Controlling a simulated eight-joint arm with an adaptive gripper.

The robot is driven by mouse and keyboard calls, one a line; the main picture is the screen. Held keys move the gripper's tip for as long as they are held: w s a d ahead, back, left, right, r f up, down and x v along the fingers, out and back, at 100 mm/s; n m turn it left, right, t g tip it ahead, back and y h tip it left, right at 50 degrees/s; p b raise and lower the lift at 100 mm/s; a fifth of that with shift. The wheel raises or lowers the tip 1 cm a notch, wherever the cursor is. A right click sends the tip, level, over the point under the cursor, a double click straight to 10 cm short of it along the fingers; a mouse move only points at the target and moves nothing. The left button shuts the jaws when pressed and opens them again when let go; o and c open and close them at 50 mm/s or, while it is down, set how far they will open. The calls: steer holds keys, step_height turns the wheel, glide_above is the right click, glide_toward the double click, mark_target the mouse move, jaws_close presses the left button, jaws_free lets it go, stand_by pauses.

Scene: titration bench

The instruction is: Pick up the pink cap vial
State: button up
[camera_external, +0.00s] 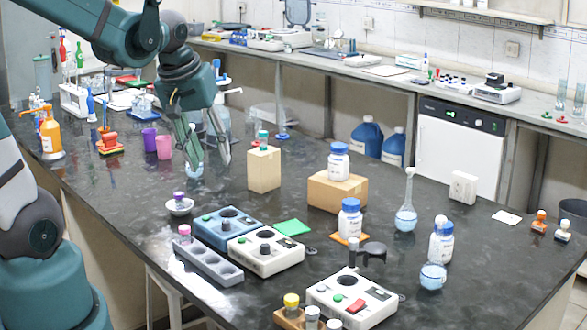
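The vial with the pink cap (184,231) stands upright at the far left end of the grey rack (213,266), on the front left part of the dark bench. Its cap shows clearly; its lower part is hidden in the rack. My gripper (209,164) points downward above the bench, further back than the vial and higher in the picture. Its two fingers are spread apart with nothing held between them. A small beaker with blue liquid (194,171) shows just behind or beside the left finger; I cannot tell whether they touch.
A purple-capped vial (179,198) sits in a white bowl (180,208) behind the pink cap. A blue device (226,228) and a white device (266,251) stand right of the rack. A cardboard box (264,170) stands right of my gripper. Bench space left of the bowl is clear.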

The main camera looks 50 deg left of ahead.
mark_target(184, 228)
steer(key=a+f+n+g+b, duration=0.1)
steer(key=a+f+n, duration=0.1)
steer(key=a+f, duration=0.2)
steer(key=a+f+n+g+b, duration=0.1)
steer(key=a+f+n, duration=0.2)
steer(key=f, duration=0.3)
steer(key=a+f+n+g+b, duration=0.1)
steer(key=a+f+n, duration=0.2)
steer(key=a+f, duration=0.2)
steer(key=shift+a+g+h, duration=0.2)
steer(key=shift+g+h, duration=0.2)
steer(key=shift+s+a+f+n, duration=0.1)
steer(key=shift+a+f+n, duration=0.3)
steer(key=shift+f+n, duration=0.15)
steer(key=shift+f, duration=0.15)
steer(key=shift+f+b, duration=0.35)
steer(key=shift+f, duration=0.85)
steer(key=shift+f, duration=0.1)
steer(key=shift+f+b, duration=0.35)
steer(key=shift+f, duration=2.15)
steer(key=shift+c, duration=0.5)
steer(key=c, duration=0.8)
